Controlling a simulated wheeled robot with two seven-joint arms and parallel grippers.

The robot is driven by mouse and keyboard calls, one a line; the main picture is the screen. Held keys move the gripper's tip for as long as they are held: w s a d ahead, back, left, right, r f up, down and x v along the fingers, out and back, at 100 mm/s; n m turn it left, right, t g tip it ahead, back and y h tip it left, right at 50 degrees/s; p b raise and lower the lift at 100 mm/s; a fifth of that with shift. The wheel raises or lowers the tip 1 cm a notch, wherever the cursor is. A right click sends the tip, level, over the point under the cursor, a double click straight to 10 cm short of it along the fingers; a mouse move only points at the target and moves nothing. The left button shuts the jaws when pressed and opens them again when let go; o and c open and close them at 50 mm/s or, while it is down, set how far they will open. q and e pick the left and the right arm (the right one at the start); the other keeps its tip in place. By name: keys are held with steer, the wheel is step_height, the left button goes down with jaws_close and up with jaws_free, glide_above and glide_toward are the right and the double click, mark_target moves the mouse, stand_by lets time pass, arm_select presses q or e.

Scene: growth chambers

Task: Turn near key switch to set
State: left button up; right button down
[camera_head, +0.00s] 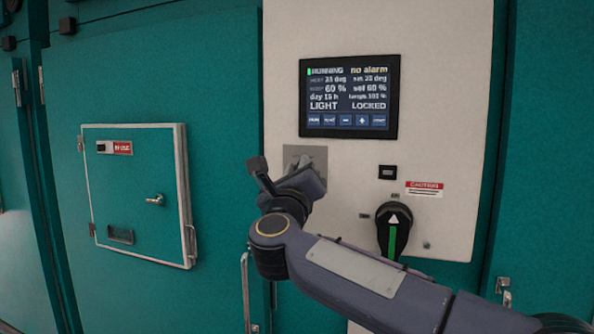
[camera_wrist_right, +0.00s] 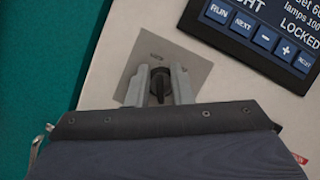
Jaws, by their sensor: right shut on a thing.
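The key switch (camera_wrist_right: 158,86) is a dark round switch with a key, set in a grey square plate (camera_wrist_right: 192,62) on the white control panel. In the head view the same plate (camera_head: 318,155) shows beside my right gripper, which hides the switch itself. My right gripper (camera_wrist_right: 166,76) has its two grey fingers on either side of the key, shut on it. In the head view the right gripper (camera_head: 284,178) reaches the panel from the lower right. My left gripper is not in view.
Above the plate is a display (camera_head: 350,97) reading RUNNING, no alarm and LOCKED. A small hatch door (camera_head: 138,190) is on the teal wall at left.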

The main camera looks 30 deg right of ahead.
steer(key=shift+f+m+b, duration=0.25)
steer(key=shift+m+b, duration=0.05)
steer(key=shift+b, duration=0.3)
steer(key=m+g+h+b, duration=0.1)
steer(key=m+b, duration=0.2)
steer(key=m+g+h+b, duration=0.1)
steer(key=m+b, duration=0.2)
steer(key=m+g+h+b, duration=0.1)
steer(key=m+h+b, duration=0.1)
steer(key=m+b, duration=0.1)
steer(key=shift+f+b, duration=0.1)
steer(key=shift+b, duration=0.35)
steer(key=m+g+h+b, duration=0.1)
steer(key=m, duration=0.2)
steer(key=shift+s+m+g+b, duration=0.1)
steer(key=shift+m+g+b, duration=0.2)
steer(key=shift+m+g, duration=0.1)
steer(key=shift+d+r+m+g+h+b, duration=0.15)
steer(key=shift+m+g, duration=0.3)
steer(key=shift+m, duration=0.45)
steer(key=shift+a+r+m+g+h+b, duration=0.2)
steer(key=shift+m+g, duration=0.25)
steer(key=shift+m, duration=0.45)
steer(key=shift+d+f+m, duration=0.1)
steer(key=shift+d+m, duration=0.1)
steer(key=shift+m, duration=0.1)
steer(key=c, duration=1.6)
jaws_free()
steer(key=shift+s, duration=0.1)
